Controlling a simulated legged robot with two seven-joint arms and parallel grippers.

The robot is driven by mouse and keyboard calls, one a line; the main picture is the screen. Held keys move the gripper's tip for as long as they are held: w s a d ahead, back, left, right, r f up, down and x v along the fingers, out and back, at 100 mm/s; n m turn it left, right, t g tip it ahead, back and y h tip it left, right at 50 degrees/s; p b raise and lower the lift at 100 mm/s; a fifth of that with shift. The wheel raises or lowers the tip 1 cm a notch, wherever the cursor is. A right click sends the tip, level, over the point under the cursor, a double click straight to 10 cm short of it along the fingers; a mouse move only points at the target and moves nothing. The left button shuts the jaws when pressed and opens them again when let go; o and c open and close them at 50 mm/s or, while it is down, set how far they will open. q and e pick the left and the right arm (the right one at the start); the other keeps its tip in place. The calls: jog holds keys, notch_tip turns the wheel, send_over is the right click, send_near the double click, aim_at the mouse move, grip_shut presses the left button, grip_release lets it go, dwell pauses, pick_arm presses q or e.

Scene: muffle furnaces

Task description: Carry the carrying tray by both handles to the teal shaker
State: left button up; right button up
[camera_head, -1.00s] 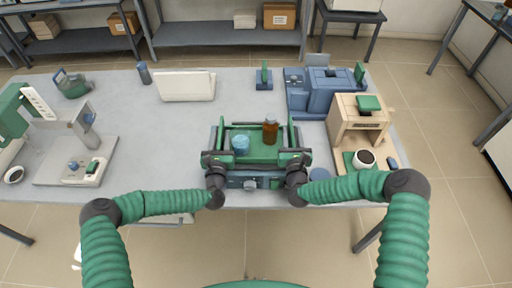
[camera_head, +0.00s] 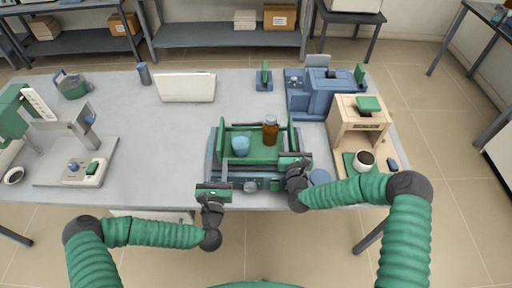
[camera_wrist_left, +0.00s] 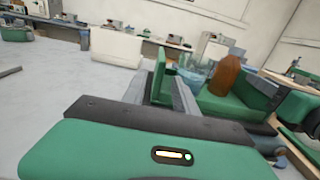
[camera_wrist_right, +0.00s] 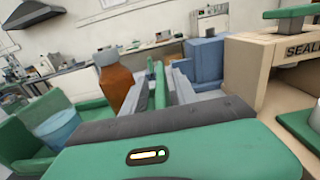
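The green carrying tray (camera_head: 262,153) holds a blue jar (camera_head: 241,145) and a brown bottle (camera_head: 270,131), both upright. It rests on a blue-grey device with a front knob, seemingly the teal shaker (camera_head: 234,184), at the table's front edge. Contact on the right is hard to tell.
A wooden sealer box (camera_head: 345,128) and a cup (camera_head: 364,160) stand right of the tray. A blue machine (camera_head: 318,98) is behind them. A white box (camera_head: 186,87) lies at the back. The tabletop left of the tray is clear up to a grey stand (camera_head: 60,170).

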jog(key=s, duration=1)
jog(key=shift+s, duration=0.35)
pick_arm(q)
jog(key=s+a, duration=0.4)
jog(key=shift+s+b, duration=0.15)
jog(key=shift+b, duration=0.15)
pick_arm(e)
jog(key=shift+f, duration=0.2)
pick_arm(q)
jog(key=shift+a, duration=0.1)
pick_arm(e)
jog(key=s+d, duration=0.4)
jog(key=shift+s+d, duration=0.15)
